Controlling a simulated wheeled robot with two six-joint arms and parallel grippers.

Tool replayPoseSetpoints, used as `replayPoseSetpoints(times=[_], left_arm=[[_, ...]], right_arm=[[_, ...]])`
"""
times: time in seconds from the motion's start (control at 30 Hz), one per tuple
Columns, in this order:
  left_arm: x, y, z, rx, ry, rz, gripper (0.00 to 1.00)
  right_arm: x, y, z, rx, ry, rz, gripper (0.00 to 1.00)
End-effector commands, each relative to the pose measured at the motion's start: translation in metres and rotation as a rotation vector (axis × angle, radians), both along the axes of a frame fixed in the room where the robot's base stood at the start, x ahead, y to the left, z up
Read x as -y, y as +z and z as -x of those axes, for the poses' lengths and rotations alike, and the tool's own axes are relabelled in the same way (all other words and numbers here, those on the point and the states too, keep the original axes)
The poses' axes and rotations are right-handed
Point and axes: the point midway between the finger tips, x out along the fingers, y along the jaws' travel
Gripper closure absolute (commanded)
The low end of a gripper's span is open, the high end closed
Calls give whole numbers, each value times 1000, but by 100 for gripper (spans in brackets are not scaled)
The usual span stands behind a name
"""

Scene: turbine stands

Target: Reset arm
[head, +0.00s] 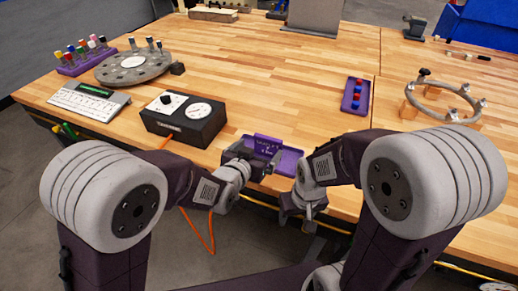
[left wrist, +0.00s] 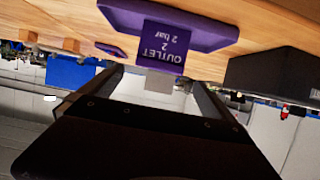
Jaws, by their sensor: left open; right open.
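My left gripper (head: 251,163) is open at the near edge of the workbench, in front of a purple tray (head: 288,162) with an upright label plate (head: 267,143). In the left wrist view, which is upside down, the two fingers of this gripper (left wrist: 158,84) stand apart with nothing held between them. The label plate (left wrist: 163,45) there reads "OUTLET 2 2 bar" and lies just beyond the fingertips; I cannot tell if they touch it. My right gripper (head: 303,208) is open and hangs low by the table's front edge, right of the tray. It looks empty.
A black gauge box (head: 183,122) stands left of the tray. Further left are a keyboard-like device (head: 88,102), a grey disc with holes (head: 133,65) and a purple rack (head: 85,60). A small purple tray (head: 354,96) and a metal ring (head: 443,100) stand right. The table's middle is clear.

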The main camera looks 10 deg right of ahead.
Motion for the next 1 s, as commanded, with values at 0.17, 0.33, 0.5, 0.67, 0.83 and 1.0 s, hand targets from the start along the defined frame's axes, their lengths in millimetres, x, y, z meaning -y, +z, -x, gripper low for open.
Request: replayPoseSetpoints(times=[0.17,0.33,0.5,0.67,0.83,1.0], left_arm=[[0,0,0,0,0,0,0],[-20,6,-15,8,49,6,0],[-143,41,-56,20,309,15,0],[-263,-17,4,-356,533,-101,0],[-286,-77,113,-800,565,-216,0],[-285,-93,170,-1025,547,-284,0]], right_arm=[[0,0,0,0,0,0,41],[0,1,0,0,0,0,41],[0,7,0,0,0,0,41],[0,11,0,0,0,0,41],[0,11,0,0,0,0,41],[0,11,0,0,0,0,41]])
